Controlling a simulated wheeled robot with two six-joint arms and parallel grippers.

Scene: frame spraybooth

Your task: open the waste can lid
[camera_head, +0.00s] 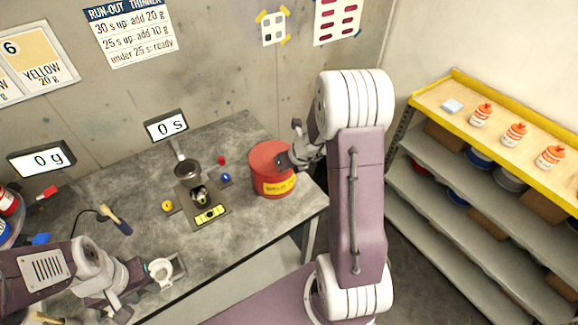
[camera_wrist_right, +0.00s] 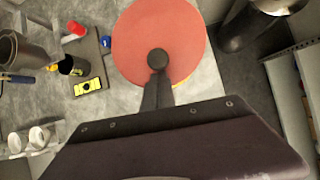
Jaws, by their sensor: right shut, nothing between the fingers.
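The red waste can (camera_head: 272,182) with a yellow label band stands upright at the right end of the grey bench. Its flat red lid (camera_head: 264,153) lies over the top and looks closed; in the right wrist view it is a red disc (camera_wrist_right: 180,35). My right gripper (camera_head: 283,161) is shut and empty at the lid's right side. In the right wrist view its dark fingers (camera_wrist_right: 157,62) reach over the disc; whether they touch it I cannot tell. My left gripper (camera_head: 170,269) is open and empty at the bench's front left, away from the can.
A stand with a dark cup (camera_head: 187,169) and a yellow level (camera_head: 210,215) is left of the can. A brush (camera_head: 115,219) lies farther left. A shelf unit (camera_head: 480,190) with bottles stands at the right. Bench space before the can is clear.

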